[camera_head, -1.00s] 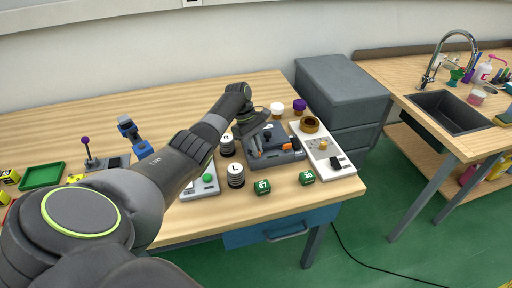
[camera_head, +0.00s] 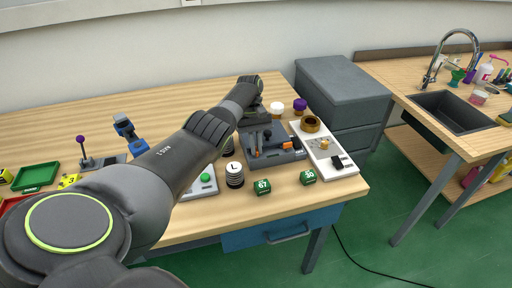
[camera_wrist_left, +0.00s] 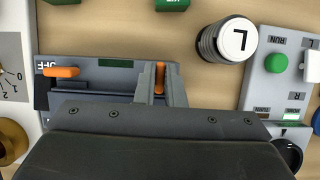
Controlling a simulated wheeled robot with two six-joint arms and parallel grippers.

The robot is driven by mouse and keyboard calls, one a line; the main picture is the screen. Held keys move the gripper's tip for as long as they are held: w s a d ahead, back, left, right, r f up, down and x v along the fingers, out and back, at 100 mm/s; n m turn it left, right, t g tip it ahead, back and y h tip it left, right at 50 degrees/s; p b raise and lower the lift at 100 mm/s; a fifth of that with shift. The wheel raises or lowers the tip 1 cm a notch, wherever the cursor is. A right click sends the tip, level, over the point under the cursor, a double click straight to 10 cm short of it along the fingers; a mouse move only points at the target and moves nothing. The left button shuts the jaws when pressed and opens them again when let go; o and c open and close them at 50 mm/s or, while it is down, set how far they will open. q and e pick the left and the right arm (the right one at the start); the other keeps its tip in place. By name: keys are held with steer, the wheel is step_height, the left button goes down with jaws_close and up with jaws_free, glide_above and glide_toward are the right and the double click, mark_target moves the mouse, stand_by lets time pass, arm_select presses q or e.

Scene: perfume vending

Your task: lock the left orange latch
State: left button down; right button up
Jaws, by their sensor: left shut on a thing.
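The grey latch device (camera_head: 290,156) stands on the wooden table, and its slate-grey body also shows in the left wrist view (camera_wrist_left: 88,60). The left orange latch (camera_wrist_left: 160,77) is a short orange bar between the fingers of my left gripper (camera_wrist_left: 160,88), which is shut on it. The right orange latch (camera_head: 287,145) lies free, and it shows in the wrist view (camera_wrist_left: 62,72) pointing sideways. In the head view my left gripper (camera_head: 266,133) is over the device's left part, and my arm hides some of it. My right gripper is not in view.
A striped cylinder marked L (camera_head: 235,176) stands close to the device's left. A white panel with a dark yellow ring (camera_head: 318,138) is at its right. Green cubes (camera_head: 263,187) (camera_head: 308,177) stand in front. White (camera_head: 277,108) and purple (camera_head: 300,104) caps are behind.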

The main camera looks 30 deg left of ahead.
arm_select(q)
steer(key=shift+r, duration=0.1)
steer(key=c, duration=1.8)
jaws_free()
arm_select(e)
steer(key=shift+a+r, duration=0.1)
